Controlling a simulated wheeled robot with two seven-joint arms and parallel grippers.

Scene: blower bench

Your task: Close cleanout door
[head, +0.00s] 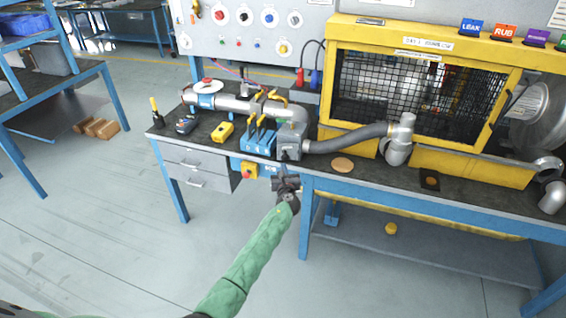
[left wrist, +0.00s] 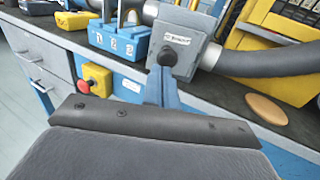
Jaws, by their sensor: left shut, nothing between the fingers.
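A grey box (head: 291,141) sits near the front edge of the bench, with a grey hose joined to its right side. In the left wrist view its front face (left wrist: 185,45), the likely cleanout door, carries a small label and a round dark knob (left wrist: 170,57). I cannot tell whether this door is fully closed. My left gripper (head: 285,181) is just in front of and below the box. In the left wrist view its fingers (left wrist: 162,76) are shut and empty, with the tips close below the knob; contact is unclear. My right gripper is not seen.
A blue block with yellow levers (head: 258,141) stands left of the box. A red-and-yellow stop button (head: 248,171) is on the bench front below. A tan disc (head: 343,164) lies to the right, before the yellow cabinet (head: 470,166). The floor in front is clear.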

